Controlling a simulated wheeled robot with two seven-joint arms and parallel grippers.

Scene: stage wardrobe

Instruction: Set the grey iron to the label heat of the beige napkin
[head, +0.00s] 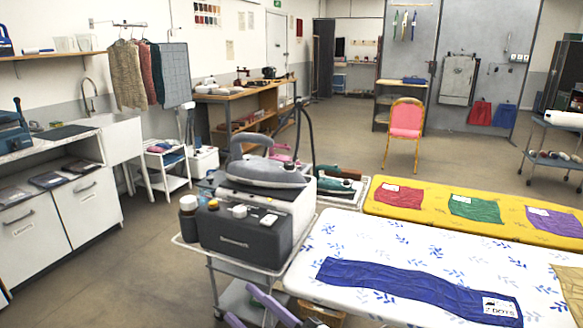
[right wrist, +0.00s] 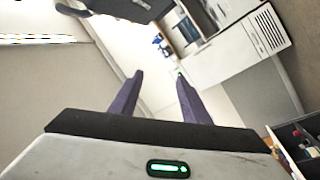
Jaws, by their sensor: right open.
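The grey iron (head: 265,172) rests on top of a dark grey steam station (head: 235,232) on a white wheeled cart. A pale knob (head: 239,211) and white buttons show on the station; the setting is too small to read. The beige napkin (head: 570,287) lies at the right edge of the white patterned ironing board (head: 345,235); most of it is cut off and no label shows. My right gripper (head: 240,303) is low in front of the cart, below the station. In the right wrist view its purple fingers (right wrist: 159,74) are apart and empty. My left gripper is not in view.
A blue cloth (head: 400,283) with a label reading "2 DOTS" lies on the white board. A yellow board (head: 420,207) behind bears red, green and purple cloths. A teal iron (head: 335,183) stands behind the station. Bottles (head: 188,210) stand left of it. Floor at left is clear.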

